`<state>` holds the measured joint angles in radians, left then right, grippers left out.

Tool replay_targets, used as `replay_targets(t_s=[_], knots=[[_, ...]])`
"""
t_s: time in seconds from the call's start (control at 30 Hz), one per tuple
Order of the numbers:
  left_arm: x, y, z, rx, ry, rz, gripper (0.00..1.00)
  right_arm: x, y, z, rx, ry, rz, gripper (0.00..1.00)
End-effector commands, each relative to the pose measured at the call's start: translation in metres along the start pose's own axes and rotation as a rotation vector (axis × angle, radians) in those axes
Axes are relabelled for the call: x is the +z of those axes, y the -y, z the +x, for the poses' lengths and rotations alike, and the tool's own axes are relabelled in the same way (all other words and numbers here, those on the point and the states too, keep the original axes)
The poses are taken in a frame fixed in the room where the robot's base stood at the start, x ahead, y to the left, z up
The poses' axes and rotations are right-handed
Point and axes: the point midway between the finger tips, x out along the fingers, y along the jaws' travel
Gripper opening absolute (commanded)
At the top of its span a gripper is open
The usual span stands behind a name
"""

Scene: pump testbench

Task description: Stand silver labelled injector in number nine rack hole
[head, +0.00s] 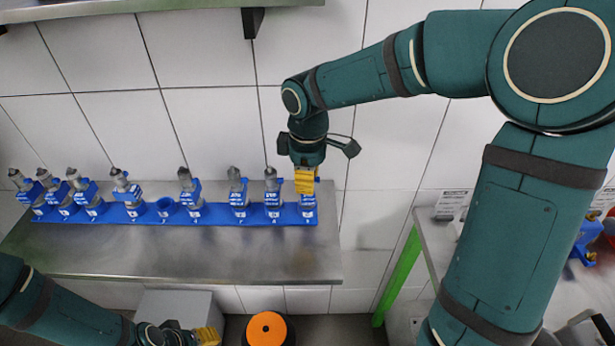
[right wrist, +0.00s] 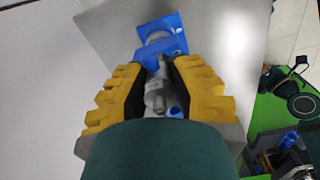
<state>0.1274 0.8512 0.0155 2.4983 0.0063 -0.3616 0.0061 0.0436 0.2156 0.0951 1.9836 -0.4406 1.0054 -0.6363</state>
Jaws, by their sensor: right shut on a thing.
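The blue rack (head: 130,215) runs along the steel bench with numbered holders. My right gripper (head: 305,182) is over the rightmost holder (head: 308,208), pointing down. In the right wrist view its yellow fingers (right wrist: 158,88) are shut on a silver injector (right wrist: 158,92) with blue parts around it. The injector's lower end is at the blue holder (right wrist: 158,32); I cannot tell how deeply it sits. In the head view the fingers mostly hide the injector. My left gripper (head: 205,336) is low at the bottom edge; its opening is unclear.
Several other injectors stand in the rack, one beside my right gripper (head: 271,185). One holder (head: 165,207) left of the middle is empty. The front of the steel bench (head: 190,258) is clear. An orange-topped black object (head: 267,329) is below the bench.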

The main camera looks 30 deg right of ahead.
Motion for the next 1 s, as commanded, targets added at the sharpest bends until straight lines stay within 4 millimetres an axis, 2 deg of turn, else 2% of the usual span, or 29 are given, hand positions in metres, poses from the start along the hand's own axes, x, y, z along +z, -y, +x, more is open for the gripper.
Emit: replay_targets(t_s=[0.07,0.1,0.13,0.17,0.53,1.0], knots=[[0.000,0.000,0.000,0.000,0.000,0.000,0.47,0.000,0.000,0.000,0.000,0.000,0.000,0.00],[0.000,0.000,0.000,0.000,0.000,0.000,0.47,0.000,0.000,0.000,0.000,0.000,0.000,0.37],[0.000,0.000,0.000,0.000,0.000,0.000,0.47,0.000,0.000,0.000,0.000,0.000,0.000,0.47],[0.000,0.000,0.000,0.000,0.000,0.000,0.47,0.000,0.000,0.000,0.000,0.000,0.000,0.51],[0.000,0.000,0.000,0.000,0.000,0.000,0.47,0.000,0.000,-0.005,0.000,0.000,0.000,0.51],[0.000,0.000,0.000,0.000,0.000,0.000,0.47,0.000,0.000,-0.069,0.001,-0.002,0.000,0.51]])
